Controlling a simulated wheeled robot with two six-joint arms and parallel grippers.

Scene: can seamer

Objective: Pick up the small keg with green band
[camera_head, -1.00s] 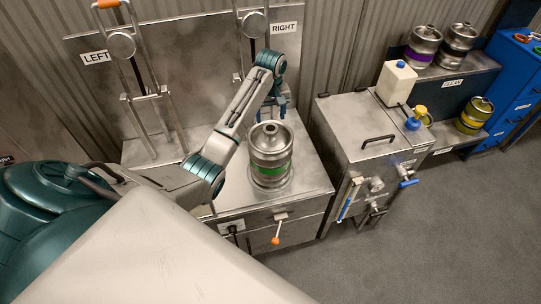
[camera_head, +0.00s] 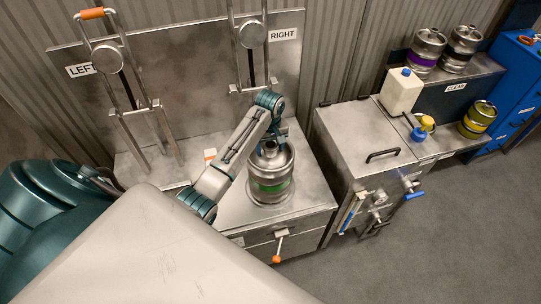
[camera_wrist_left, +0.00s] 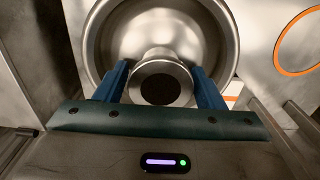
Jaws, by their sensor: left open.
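The small keg with the green band (camera_head: 270,179) stands upright on the right part of the steel bench, under the RIGHT sign. My left gripper (camera_head: 268,138) is at the top of this keg, partly hidden behind my own wrist in the head view. In the left wrist view, the two blue fingers of my left gripper (camera_wrist_left: 162,88) are open, one on each side of the keg's top neck (camera_wrist_left: 160,82). I cannot tell whether the fingers touch the neck. My right gripper is not in view.
The steel bench (camera_head: 235,212) has a lever with an orange knob (camera_head: 277,259) in front. Clamp frames stand behind it. A steel cabinet (camera_head: 365,140) is to the right, with a white jug (camera_head: 401,91). Other kegs stand on the CLEAN shelf (camera_head: 470,72).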

